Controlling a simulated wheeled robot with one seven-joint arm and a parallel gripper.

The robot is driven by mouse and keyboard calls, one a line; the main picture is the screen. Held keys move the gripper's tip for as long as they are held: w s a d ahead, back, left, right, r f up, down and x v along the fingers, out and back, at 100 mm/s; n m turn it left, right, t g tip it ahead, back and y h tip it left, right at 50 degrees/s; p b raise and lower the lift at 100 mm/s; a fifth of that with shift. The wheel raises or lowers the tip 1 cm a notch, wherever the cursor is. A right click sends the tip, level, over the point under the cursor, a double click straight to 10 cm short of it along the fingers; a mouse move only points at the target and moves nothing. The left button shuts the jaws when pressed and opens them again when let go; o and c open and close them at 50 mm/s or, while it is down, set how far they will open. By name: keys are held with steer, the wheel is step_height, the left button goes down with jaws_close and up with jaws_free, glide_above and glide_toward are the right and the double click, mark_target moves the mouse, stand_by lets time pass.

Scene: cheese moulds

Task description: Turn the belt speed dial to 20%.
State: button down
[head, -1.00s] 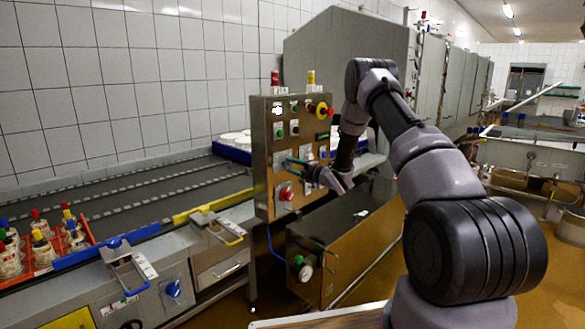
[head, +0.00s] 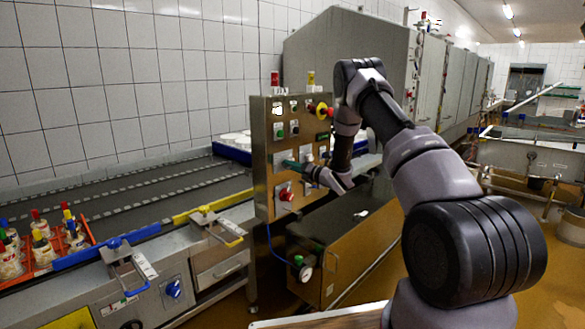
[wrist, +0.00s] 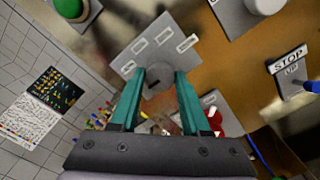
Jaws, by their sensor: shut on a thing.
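The belt speed dial is a small dark knob on a light grey plate (wrist: 150,52) with several small white labels around it; the label text is too small to read. My gripper (wrist: 161,76) has its teal fingers either side of the knob and is shut on it. The knob is mostly hidden between the fingertips, so I cannot tell where it points. In the head view my gripper (head: 296,164) is at the front of the steel control panel (head: 263,180), at mid height, and hides the dial there.
A red button (head: 286,195) sits below my gripper on the panel; it also shows beside the right finger in the wrist view (wrist: 216,118). A green button (wrist: 70,8) and a white one (wrist: 264,3) are near the plate. The conveyor (head: 120,205) lies left.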

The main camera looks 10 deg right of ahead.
steer(key=shift+f, duration=0.1)
stand_by(0.4)
steer(key=shift+c, duration=1.9)
jaws_free()
steer(key=v, duration=1.1)
steer(key=shift+w, duration=0.1)
